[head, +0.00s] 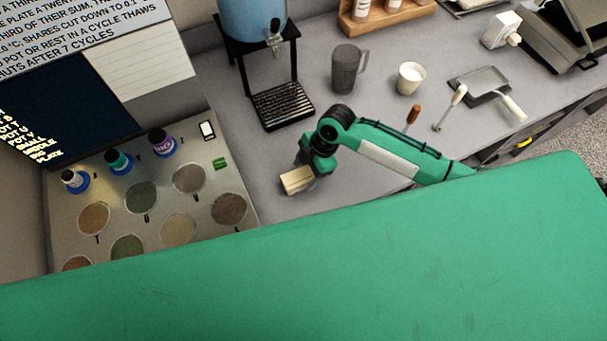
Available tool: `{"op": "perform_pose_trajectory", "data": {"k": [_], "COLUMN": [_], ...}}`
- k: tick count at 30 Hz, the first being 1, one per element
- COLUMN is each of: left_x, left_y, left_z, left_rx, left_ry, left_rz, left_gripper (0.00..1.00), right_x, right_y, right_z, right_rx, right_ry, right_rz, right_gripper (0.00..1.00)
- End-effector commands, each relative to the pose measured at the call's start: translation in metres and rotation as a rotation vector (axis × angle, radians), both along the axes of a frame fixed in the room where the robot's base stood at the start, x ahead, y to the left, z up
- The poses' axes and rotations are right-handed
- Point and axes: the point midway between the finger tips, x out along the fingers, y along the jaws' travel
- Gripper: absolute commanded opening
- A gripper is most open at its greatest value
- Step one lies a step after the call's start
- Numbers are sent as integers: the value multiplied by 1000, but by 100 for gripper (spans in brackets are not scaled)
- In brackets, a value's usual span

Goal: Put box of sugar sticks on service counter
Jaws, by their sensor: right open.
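A small tan box (297,180), which looks like the box of sugar sticks, is on the grey service counter (350,190), near the counter's left part. I cannot read any label on it. My right gripper (309,177) is at the box, with its arm reaching in from the right. The jaws are open, and the wrist hides part of them, so I cannot tell whether they touch the box. My left gripper is not in view.
Left of the box is a panel with round ingredient wells (142,195) and several bottles (118,161). Behind stand a drip tray (282,106) under a blue dispenser (252,22), a grey pitcher (346,69) and a white cup (410,78). My green body covers the foreground.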

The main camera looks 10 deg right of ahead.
Motion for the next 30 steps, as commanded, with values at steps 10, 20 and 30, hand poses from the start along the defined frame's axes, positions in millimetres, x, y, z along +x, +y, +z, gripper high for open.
{"op": "perform_pose_trajectory", "data": {"k": [10,20,30], "left_x": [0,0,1], "left_y": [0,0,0], "left_z": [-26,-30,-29], "left_rx": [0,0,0], "left_ry": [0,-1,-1], "left_rz": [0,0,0], "left_gripper": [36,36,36], "right_x": [6,7,7], "right_y": [-28,-36,-36], "right_z": [65,89,89], "right_rx": [0,0,0], "right_ry": [-4,1,1], "right_rz": [2,1,1], "right_gripper": [67,67,67]}}
